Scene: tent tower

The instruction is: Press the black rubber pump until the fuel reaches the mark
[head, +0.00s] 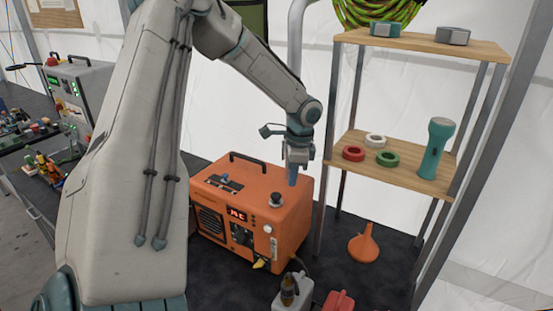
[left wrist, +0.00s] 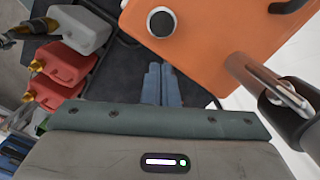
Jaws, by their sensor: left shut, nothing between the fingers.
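An orange generator (head: 285,235) stands on the dark mat, with a round black knob (head: 276,199) on its top right. No fuel level or mark is readable. My left gripper (head: 292,178) points down, shut and empty, at the generator's right top edge. My right gripper is out of view.
Red canisters (left wrist: 65,62) stand beside the white one. A shelf (head: 400,165) with tape rolls and a teal flashlight (head: 436,148) rises to the right. Free mat lies between the funnel and the generator.

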